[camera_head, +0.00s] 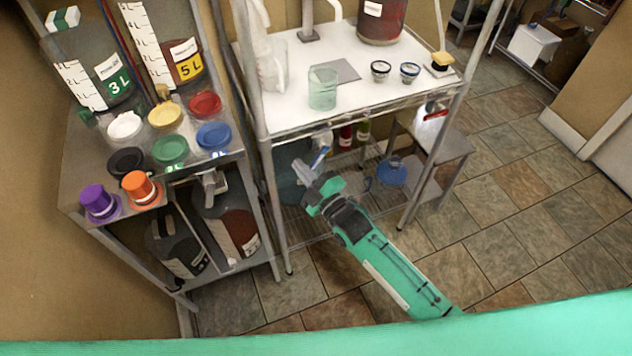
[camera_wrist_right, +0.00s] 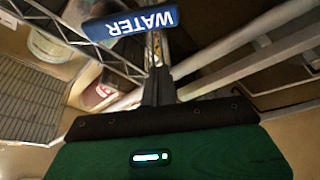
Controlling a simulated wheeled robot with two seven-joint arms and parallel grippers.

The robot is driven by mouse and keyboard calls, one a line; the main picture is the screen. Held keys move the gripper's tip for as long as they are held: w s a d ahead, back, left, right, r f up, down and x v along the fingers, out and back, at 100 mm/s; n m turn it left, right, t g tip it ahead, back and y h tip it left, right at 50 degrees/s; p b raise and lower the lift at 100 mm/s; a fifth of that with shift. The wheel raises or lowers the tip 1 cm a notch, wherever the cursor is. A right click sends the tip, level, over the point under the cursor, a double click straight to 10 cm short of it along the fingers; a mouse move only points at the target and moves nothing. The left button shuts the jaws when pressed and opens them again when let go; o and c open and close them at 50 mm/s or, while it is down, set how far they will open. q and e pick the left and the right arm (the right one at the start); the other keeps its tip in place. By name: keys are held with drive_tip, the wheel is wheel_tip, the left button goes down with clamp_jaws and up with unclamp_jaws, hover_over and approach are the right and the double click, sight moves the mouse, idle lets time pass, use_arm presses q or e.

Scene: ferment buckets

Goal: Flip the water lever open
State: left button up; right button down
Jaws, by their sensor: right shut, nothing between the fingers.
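The water lever is a blue handle marked "WATER" (camera_wrist_right: 130,22) in the right wrist view, lying across the top of the picture just beyond my fingers. In the head view the blue lever (camera_head: 320,157) shows small, below the front edge of the white table. My right gripper (camera_head: 303,170) is shut and empty, close beside the lever. In the right wrist view its dark fingers (camera_wrist_right: 158,85) point up toward the lever; I cannot tell whether they touch it. My left gripper is not in view.
The white table (camera_head: 290,98) holds a glass beaker (camera_head: 323,90) and small jars. A red handle (camera_head: 436,114) is at its right corner. A shelf at left carries coloured lids, including a green one (camera_head: 170,150). Tiled floor (camera_head: 510,235) is clear at right.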

sight(314, 165)
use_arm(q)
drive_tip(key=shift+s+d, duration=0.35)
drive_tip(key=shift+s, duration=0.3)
use_arm(e)
drive_tip(key=d+f, duration=0.1)
drive_tip(key=w+d+f, duration=0.1)
drive_tip(key=d, duration=0.1)
drive_tip(key=shift+w, duration=0.1)
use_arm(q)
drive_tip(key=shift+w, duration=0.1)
use_arm(e)
drive_tip(key=shift+d, duration=0.1)
drive_tip(key=shift+w+d+f+n+g+p, duration=0.25)
drive_tip(key=shift+d+f+n+g+p, duration=0.3)
drive_tip(key=shift+n, duration=0.45)
drive_tip(key=shift+d+n, duration=0.15)
drive_tip(key=shift+n, duration=0.25)
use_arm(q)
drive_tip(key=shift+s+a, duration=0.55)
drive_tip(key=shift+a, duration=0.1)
